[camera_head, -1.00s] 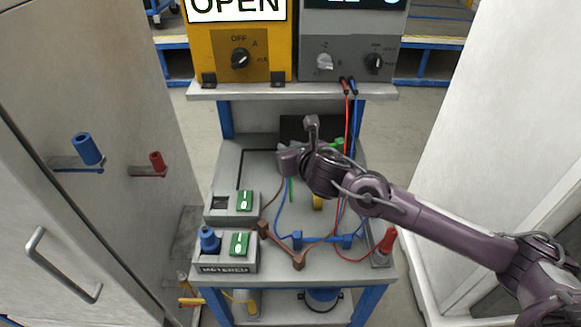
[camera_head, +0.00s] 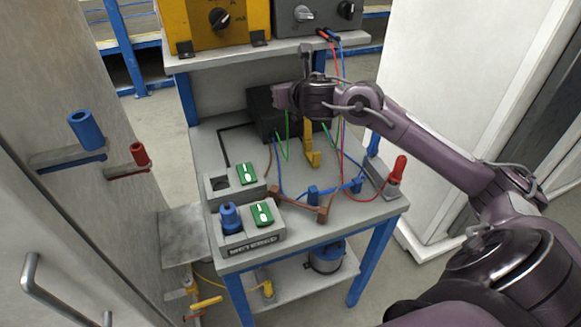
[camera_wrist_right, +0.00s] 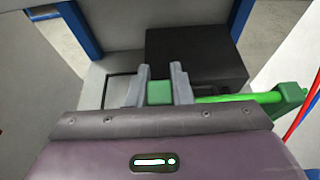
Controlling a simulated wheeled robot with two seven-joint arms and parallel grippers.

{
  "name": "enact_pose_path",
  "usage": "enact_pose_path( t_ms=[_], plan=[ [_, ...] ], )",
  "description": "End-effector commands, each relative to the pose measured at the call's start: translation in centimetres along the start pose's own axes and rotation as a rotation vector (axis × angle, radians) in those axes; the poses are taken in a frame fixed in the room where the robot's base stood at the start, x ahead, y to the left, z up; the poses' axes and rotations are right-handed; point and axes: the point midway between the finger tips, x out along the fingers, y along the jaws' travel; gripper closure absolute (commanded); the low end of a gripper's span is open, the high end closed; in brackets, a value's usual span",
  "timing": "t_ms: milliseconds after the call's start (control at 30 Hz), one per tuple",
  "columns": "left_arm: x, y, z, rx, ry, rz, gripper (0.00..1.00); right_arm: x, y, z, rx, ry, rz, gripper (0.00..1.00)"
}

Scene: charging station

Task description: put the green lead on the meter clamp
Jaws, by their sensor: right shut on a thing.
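My right gripper (camera_head: 284,98) is in front of the black box (camera_head: 262,122) at the back of the bench. In the right wrist view its two grey fingers (camera_wrist_right: 160,76) are shut on a green block (camera_wrist_right: 159,93), the end of the green lead. A bright green rod (camera_wrist_right: 238,97) runs right from there to a larger green piece (camera_wrist_right: 290,97). A green cable (camera_head: 287,138) hangs below the gripper in the head view. I cannot tell which part is the meter clamp. A grey meter (camera_head: 318,14) stands on the upper shelf. My left gripper is not in view.
The METERED block (camera_head: 254,244) with a blue knob (camera_head: 231,219) is at the bench's front left. Brown (camera_head: 296,203), blue (camera_head: 336,188) and yellow (camera_head: 311,145) pieces lie mid-bench. A red handle (camera_head: 398,169) stands at right. Red and blue leads (camera_head: 336,62) hang from the shelf.

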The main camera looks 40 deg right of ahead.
Motion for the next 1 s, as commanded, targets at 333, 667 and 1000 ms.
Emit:
enact_pose_path(
  t_ms=[333,667,1000],
  plan=[
    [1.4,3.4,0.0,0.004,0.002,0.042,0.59,3.3,-0.1,-8.4,0.001,0.007,-0.002,1.00],
    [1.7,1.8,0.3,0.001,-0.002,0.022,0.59,5.7,-0.1,-13.7,0.001,0.001,-0.001,1.00],
    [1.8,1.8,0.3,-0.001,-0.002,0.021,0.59,7.2,0.0,-17.6,0.002,0.002,-0.001,1.00]
  ],
)
